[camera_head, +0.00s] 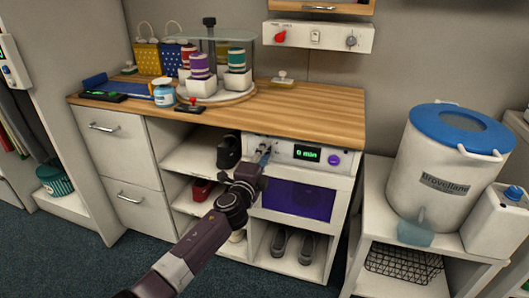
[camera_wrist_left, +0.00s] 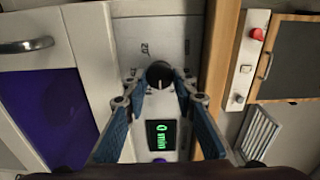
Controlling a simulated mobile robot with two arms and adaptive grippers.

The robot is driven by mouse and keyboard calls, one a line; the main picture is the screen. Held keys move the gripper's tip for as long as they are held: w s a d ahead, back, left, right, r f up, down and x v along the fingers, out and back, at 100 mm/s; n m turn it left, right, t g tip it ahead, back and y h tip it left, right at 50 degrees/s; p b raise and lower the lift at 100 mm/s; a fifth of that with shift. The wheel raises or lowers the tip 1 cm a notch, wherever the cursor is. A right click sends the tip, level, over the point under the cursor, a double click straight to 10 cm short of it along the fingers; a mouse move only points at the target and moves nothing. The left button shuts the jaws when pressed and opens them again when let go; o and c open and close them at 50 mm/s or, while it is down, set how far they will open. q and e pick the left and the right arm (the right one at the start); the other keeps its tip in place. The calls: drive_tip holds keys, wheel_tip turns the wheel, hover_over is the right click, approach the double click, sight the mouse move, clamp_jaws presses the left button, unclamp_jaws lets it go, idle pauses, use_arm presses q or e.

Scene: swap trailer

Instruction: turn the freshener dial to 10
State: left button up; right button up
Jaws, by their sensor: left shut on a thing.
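The freshener (camera_head: 297,197) is a white unit under the wooden counter, with a purple window and a control panel. Its green display (camera_head: 307,153) reads "0 min", and a purple button (camera_head: 334,160) sits right of it. My left gripper (camera_head: 264,150) is at the left part of the panel, covering the dial there. In the left wrist view the dial (camera_wrist_left: 159,74) is a round dark knob between the fingertips of my left gripper (camera_wrist_left: 159,82), which is shut on it. A "20" mark shows beside the dial; the pointer's setting is hard to read. My right gripper is not in view.
A wooden counter (camera_head: 310,113) overhangs the panel, with a turntable of coloured spools (camera_head: 215,95) on it. A switch box with a red knob (camera_head: 280,36) hangs on the wall above. A white drum with blue lid (camera_head: 440,165) stands on a stand at right.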

use_arm(q)
drive_tip(key=m+p, duration=0.1)
drive_tip(key=m, duration=0.5)
drive_tip(key=shift+f, duration=0.2)
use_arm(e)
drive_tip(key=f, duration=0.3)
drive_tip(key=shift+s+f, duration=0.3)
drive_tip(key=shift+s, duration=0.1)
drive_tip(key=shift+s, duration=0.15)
use_arm(q)
drive_tip(key=o, duration=1.1)
drive_tip(key=shift+o, duration=0.2)
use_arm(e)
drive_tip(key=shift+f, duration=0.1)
use_arm(q)
drive_tip(key=shift+r, duration=0.1)
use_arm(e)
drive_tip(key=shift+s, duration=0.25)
use_arm(q)
drive_tip(key=v, duration=1.2)
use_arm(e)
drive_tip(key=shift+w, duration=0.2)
